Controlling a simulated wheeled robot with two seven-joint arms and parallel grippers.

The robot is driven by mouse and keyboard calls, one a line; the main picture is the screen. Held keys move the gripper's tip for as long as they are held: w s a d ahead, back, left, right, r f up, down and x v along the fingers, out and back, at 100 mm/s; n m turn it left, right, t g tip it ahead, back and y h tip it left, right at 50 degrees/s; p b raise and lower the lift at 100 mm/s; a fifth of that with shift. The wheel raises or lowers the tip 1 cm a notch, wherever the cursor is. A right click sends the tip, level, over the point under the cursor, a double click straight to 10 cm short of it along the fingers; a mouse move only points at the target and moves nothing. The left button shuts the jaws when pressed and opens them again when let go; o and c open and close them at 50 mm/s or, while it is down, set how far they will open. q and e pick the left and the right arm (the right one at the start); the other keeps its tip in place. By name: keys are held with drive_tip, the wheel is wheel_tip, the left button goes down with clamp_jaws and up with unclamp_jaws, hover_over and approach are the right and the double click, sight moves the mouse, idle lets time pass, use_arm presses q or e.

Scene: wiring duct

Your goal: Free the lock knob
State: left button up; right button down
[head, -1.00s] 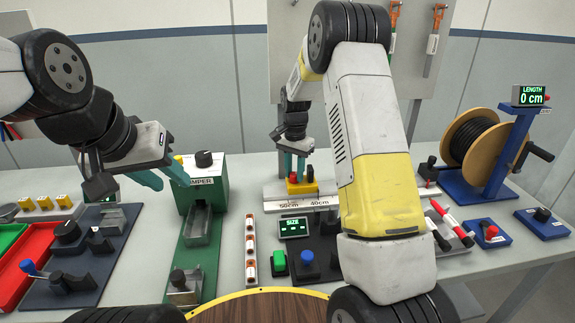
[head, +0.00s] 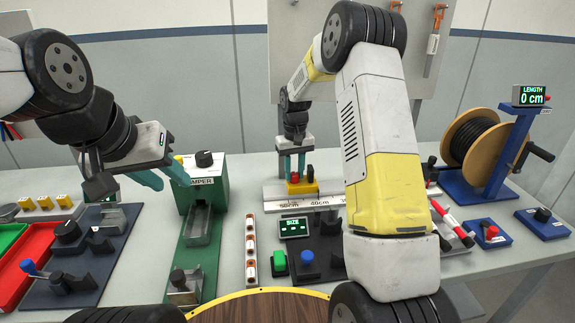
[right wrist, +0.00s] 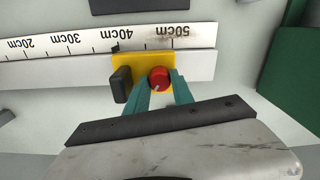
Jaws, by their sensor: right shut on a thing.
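The lock knob is a small red round knob (right wrist: 159,78) on a yellow slider block (right wrist: 126,62), which sits on a white ruler rail (right wrist: 70,45) between the 40cm and 50cm marks. It also shows in the head view (head: 295,177). My right gripper (right wrist: 160,85) is shut on the red knob, with one teal finger on each side of it. A black handle (right wrist: 121,85) stands beside the knob on the slider. My left gripper (head: 166,178) is open and empty, near the green crimper (head: 205,185).
A cable spool (head: 478,145) on a blue stand is at the right, with a display (head: 531,96) reading 0 cm. A SIZE display (head: 294,227), green and blue buttons stand in front of the rail. Red and green trays (head: 28,262) lie at the far left.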

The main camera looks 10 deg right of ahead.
sight(294, 174)
drive_tip(key=n, duration=0.6)
drive_tip(key=shift+n, duration=0.4)
idle(0.4)
drive_tip(key=c, duration=1.1)
unclamp_jaws()
drive_tip(key=shift+r, duration=3.95)
drive_tip(key=shift+r, duration=0.1)
